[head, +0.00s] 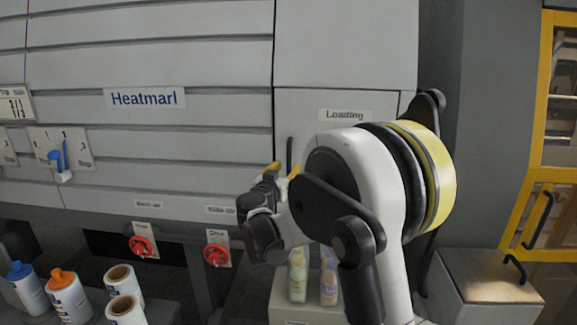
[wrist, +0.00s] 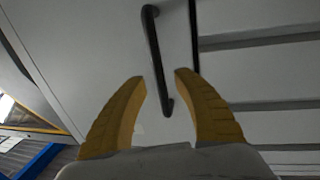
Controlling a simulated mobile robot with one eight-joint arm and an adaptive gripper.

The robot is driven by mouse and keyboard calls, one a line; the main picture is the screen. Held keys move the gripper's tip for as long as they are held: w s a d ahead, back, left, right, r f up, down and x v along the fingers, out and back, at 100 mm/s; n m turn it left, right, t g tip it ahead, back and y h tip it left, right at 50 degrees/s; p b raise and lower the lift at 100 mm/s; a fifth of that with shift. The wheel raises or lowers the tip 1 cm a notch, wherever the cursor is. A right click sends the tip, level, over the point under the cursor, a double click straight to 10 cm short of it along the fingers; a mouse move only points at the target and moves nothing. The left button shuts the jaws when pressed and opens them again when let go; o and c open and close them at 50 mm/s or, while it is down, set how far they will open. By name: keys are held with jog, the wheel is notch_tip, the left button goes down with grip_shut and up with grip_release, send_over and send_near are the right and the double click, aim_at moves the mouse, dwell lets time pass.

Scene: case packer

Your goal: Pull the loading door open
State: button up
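The loading door (head: 300,110) is a pale grey panel under the "Loading" label (head: 345,115) in the head view. It looks shut. Its dark bar handle (head: 289,153) stands upright near the left edge, partly hidden by my arm in the head view. In the wrist view the handle (wrist: 155,60) is a black bar, with its near end between my two yellow fingers. My gripper (head: 281,170) is at the handle. In the wrist view my gripper (wrist: 160,76) is open, with a gap between each finger and the handle.
Two red rotary switches (head: 142,246) and a blue-handled switch (head: 58,162) are to the left. Bottles (head: 298,275) stand on a box below the door. A wooden-topped cabinet (head: 485,275) and a yellow-framed guard (head: 541,130) are at the right.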

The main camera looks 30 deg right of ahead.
jog(key=shift+x, duration=1.25)
grip_shut()
jog(key=shift+s, duration=0.15)
